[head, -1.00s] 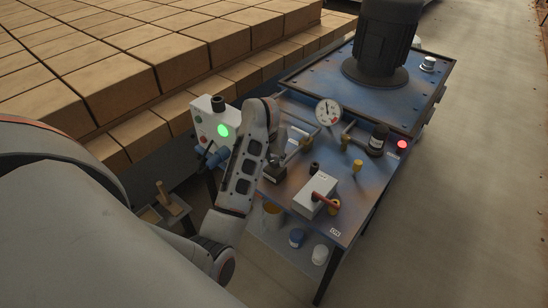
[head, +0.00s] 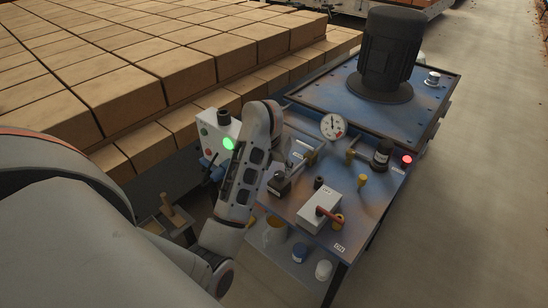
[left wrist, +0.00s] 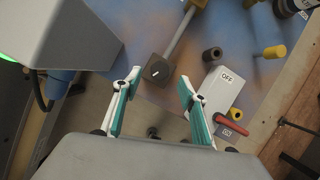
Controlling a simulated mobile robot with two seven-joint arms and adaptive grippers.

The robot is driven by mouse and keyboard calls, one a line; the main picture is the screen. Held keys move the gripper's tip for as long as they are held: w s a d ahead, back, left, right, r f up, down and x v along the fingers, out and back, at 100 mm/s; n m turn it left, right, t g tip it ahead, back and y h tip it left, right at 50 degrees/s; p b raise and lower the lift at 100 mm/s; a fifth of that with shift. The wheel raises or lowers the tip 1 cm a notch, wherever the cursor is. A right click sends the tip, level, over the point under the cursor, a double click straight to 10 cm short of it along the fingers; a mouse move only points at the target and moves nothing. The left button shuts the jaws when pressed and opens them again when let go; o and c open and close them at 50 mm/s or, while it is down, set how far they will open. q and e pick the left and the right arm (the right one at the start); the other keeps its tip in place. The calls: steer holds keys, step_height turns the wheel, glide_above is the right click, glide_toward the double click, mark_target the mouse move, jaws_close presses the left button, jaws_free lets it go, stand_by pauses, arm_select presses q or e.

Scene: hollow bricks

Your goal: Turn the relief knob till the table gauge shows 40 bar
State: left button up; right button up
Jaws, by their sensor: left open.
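The round white table gauge (head: 333,126) stands on the blue table (head: 350,205); its needle is too small to read. A dark square knob with a white mark (left wrist: 157,70) sits at the end of a grey pipe and looks like the relief knob. In the head view a dark block (head: 279,184) beside my arm seems to be the same part. My left gripper (left wrist: 159,83) is open and empty, its fingertips on either side of the knob in the picture; contact cannot be told. My right gripper is out of view.
A control box with a green light (head: 220,130) stands left of my arm. A white box with a red lever (head: 318,212), marked OFF, is to the right. A black motor (head: 388,55) stands behind. Bricks (head: 150,70) fill the left; the floor at right is clear.

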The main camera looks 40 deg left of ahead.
arm_select(q)
steer(key=v, duration=0.7)
steer(key=shift+s+r, duration=0.2)
steer(key=shift+r, duration=0.1)
steer(key=shift+d, duration=0.1)
stand_by(0.5)
